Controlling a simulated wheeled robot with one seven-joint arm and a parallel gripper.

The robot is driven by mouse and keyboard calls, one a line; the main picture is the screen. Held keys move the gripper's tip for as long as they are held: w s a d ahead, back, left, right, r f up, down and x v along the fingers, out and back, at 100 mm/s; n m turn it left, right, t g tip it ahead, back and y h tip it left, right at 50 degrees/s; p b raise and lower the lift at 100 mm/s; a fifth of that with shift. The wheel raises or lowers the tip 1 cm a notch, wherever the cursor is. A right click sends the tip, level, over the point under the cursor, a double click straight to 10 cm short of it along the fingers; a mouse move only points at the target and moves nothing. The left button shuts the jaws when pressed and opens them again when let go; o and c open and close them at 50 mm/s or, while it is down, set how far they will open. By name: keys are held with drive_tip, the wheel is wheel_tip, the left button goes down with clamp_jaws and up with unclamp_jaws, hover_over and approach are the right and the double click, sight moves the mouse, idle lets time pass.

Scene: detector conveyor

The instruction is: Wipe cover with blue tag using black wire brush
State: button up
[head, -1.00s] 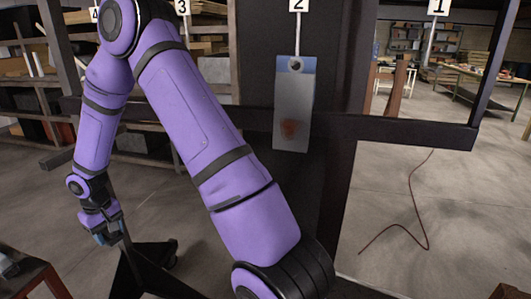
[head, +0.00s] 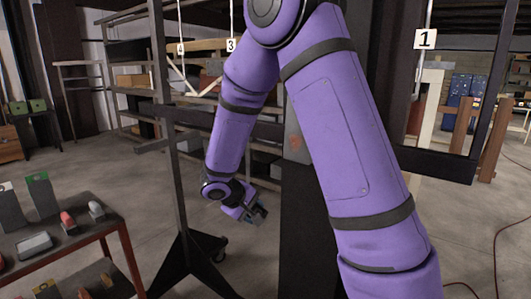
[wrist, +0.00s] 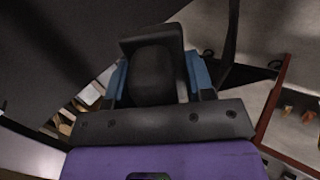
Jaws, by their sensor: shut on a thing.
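My gripper (head: 257,213) hangs low in the middle of the head view, left of the dark post. In the wrist view, its blue fingers (wrist: 158,80) are shut on a black thing with a rounded body and a flat black block, which looks like the black wire brush (wrist: 152,72). Its bristles cannot be made out. The cover (head: 295,146) is mostly hidden behind my arm in the head view. Only a grey strip with a reddish-brown stain shows, and its blue tag is hidden. The gripper is below and left of the cover, apart from it.
A dark rail frame (head: 440,165) carries number signs, with 1 (head: 425,39) and 3 (head: 231,45) readable. A red-edged cart (head: 118,222) at lower left holds several blocks and tagged plates. Shelves stand behind. Bare floor lies between cart and frame.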

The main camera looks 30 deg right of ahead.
drive_tip(key=r+h, duration=0.2)
drive_tip(key=r, duration=0.1)
drive_tip(key=s+d+r+t+h, duration=0.1)
drive_tip(key=r+h, duration=0.1)
drive_tip(key=r, duration=0.2)
drive_tip(key=d+r+h, duration=0.1)
drive_tip(key=r+h, duration=0.1)
drive_tip(key=r, duration=0.1)
drive_tip(key=shift+s+r+n+t, duration=0.25)
drive_tip(key=shift+r+n+t, duration=0.15)
wheel_tip(320, 180, up, 8)
drive_tip(key=s+n+t+h, duration=0.1)
drive_tip(key=t+h, duration=0.2)
drive_tip(key=shift+x, duration=2.9)
drive_tip(key=shift+x, duration=1)
drive_tip(key=shift+f, duration=0.1)
drive_tip(key=shift+s+d, duration=0.25)
drive_tip(key=shift+s, duration=0.7)
drive_tip(key=shift+s+d, duration=0.25)
drive_tip(key=shift+s, duration=0.7)
drive_tip(key=shift+s+d+f, duration=0.1)
drive_tip(key=shift+s+d, duration=0.3)
drive_tip(key=shift+s, duration=0.45)
drive_tip(key=shift+s+d, duration=0.35)
drive_tip(key=shift+s, duration=0.5)
drive_tip(key=shift+w, duration=0.1)
